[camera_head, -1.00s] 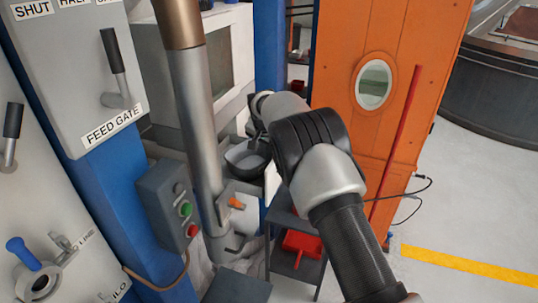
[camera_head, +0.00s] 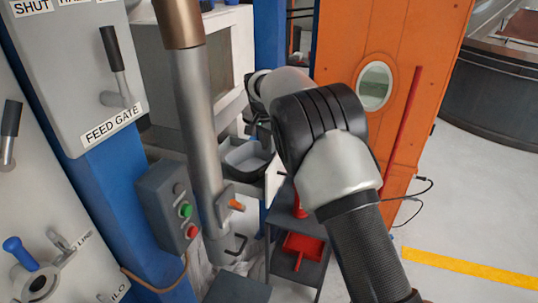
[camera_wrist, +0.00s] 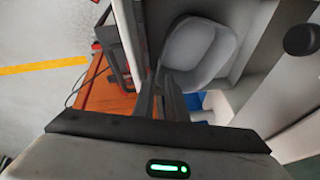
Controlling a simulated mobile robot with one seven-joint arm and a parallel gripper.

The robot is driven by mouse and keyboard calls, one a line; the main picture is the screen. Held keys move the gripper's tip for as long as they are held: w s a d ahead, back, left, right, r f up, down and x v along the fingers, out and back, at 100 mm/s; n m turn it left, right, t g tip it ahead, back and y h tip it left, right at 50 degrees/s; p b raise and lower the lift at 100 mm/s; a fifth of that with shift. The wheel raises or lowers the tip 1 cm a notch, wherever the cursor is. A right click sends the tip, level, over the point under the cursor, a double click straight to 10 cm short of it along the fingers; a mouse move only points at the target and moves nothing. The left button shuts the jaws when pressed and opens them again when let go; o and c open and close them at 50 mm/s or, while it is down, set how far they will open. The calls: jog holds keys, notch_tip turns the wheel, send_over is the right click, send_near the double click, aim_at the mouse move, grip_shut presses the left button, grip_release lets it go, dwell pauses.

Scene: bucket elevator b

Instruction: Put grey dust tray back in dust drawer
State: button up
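The grey dust tray (camera_head: 247,156) is a rounded, open-topped tray in the middle of the head view, beside the steel pipe. In the wrist view its pale hollow inside (camera_wrist: 198,50) shows just beyond my fingers. My gripper (camera_wrist: 166,82) has its two dark fingers close together at the tray's near edge and appears shut on it. The exact contact is hard to see. In the head view my wrist hides the fingertips. A white panel (camera_head: 272,182) stands just below and right of the tray. I cannot tell whether it belongs to the dust drawer.
The steel pipe (camera_head: 193,120) stands close left of the tray. A control box (camera_head: 168,208) with buttons is left of the pipe. A dark shelf stand with a red bin (camera_head: 302,250) is below my arm. An orange cabinet (camera_head: 400,80) stands to the right; open floor lies beyond.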

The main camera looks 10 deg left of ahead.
jog(key=s+d+r+n, duration=0.1)
jog(key=s+d+r, duration=1.6)
jog(key=d+r, duration=0.3)
jog(key=s+d+f+n, duration=0.1)
jog(key=s+d+f, duration=0.1)
jog(key=s, duration=0.6)
jog(key=s+d+f+n, duration=0.1)
jog(key=s+d+f, duration=0.1)
jog(key=s+d, duration=0.3)
jog(key=s+d+f+n+t, duration=0.1)
jog(key=s+d, duration=0.3)
jog(key=s, duration=0.7)
jog(key=shift+f, duration=0.5)
jog(key=shift+s+d, duration=0.1)
